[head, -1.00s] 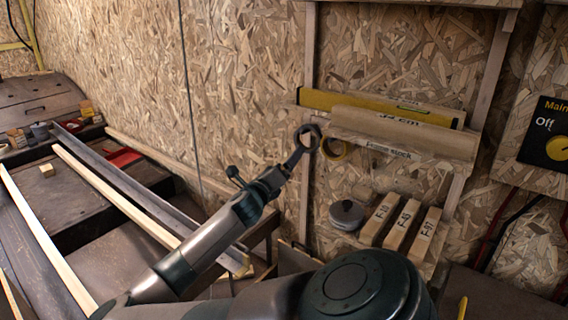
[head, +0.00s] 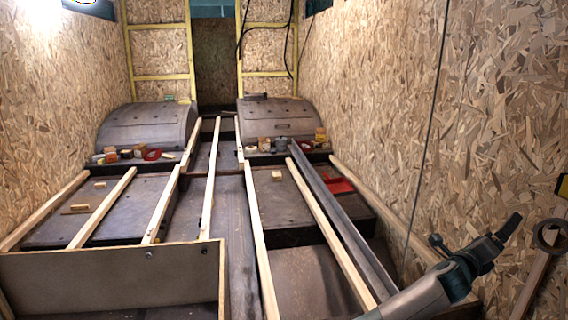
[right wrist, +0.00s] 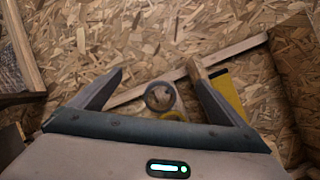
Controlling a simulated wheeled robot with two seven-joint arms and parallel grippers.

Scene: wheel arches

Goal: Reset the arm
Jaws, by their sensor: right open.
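My right arm reaches in from the lower right of the head view, with its gripper (head: 508,230) near the wood-chip wall. In the right wrist view the two fingers (right wrist: 155,85) are spread wide apart, with nothing clamped between them. A grey ring-shaped roll (right wrist: 160,97) shows in the gap between the fingers, against the wall. A dark ring (head: 551,236) shows just right of the fingertip in the head view; whether they touch cannot be told. My left gripper is not in the head view.
Long pale wooden battens (head: 262,245) and a dark rail (head: 335,215) run along the floor. Two dark wheel arches (head: 283,117) stand at the back. A low panel (head: 110,284) stands front left. A yellow item (right wrist: 228,95) is behind the right finger.

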